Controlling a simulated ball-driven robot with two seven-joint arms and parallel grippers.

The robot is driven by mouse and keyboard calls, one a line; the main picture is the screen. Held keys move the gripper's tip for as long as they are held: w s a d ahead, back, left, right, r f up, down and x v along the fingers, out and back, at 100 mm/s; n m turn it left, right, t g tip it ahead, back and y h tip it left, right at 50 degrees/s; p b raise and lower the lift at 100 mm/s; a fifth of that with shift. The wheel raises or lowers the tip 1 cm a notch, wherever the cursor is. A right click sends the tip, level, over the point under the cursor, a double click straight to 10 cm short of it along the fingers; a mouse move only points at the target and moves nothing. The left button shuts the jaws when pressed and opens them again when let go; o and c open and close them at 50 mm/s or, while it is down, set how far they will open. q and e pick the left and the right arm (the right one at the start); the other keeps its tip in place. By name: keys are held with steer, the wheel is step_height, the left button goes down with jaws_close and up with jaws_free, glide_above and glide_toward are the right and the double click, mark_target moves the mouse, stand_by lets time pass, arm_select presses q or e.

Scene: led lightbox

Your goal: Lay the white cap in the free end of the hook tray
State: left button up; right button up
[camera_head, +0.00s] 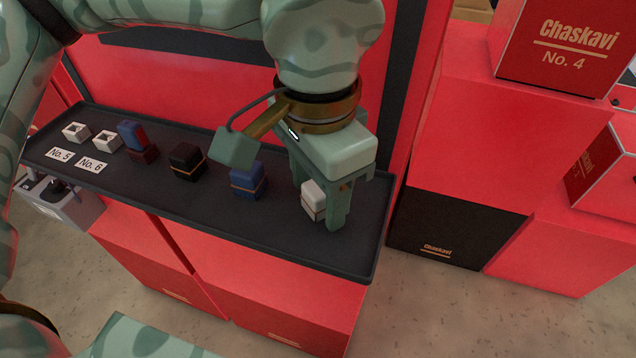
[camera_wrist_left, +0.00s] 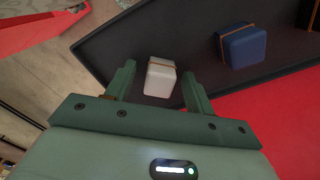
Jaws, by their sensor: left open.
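The white cap (camera_head: 312,200), a small white block with a thin gold band, stands on the long black tray (camera_head: 330,257) near its right end. It also shows in the left wrist view (camera_wrist_left: 160,80). My left gripper (camera_head: 317,205) points down over the white cap, its jaws open with a finger on either side. In the left wrist view the fingers (camera_wrist_left: 157,72) show gaps beside the block. A grey open box (camera_head: 75,212) with dark pieces in it stands at the far left, partly hidden; I cannot tell whether it is the hook tray. My right gripper is out of view.
A navy block (camera_head: 247,181), a black block (camera_head: 187,161) and a red-blue block (camera_head: 133,136) stand along the black tray. Two white square holders (camera_head: 76,132) are at its left end, behind labels No. 5 and No. 6. Red boxes (camera_head: 520,130) are stacked at the right.

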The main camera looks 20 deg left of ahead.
arm_select(q)
step_height(320, 180, up, 9)
steer(key=shift+r, duration=0.15)
step_height(320, 180, up, 7)
steer(key=p, duration=0.4)
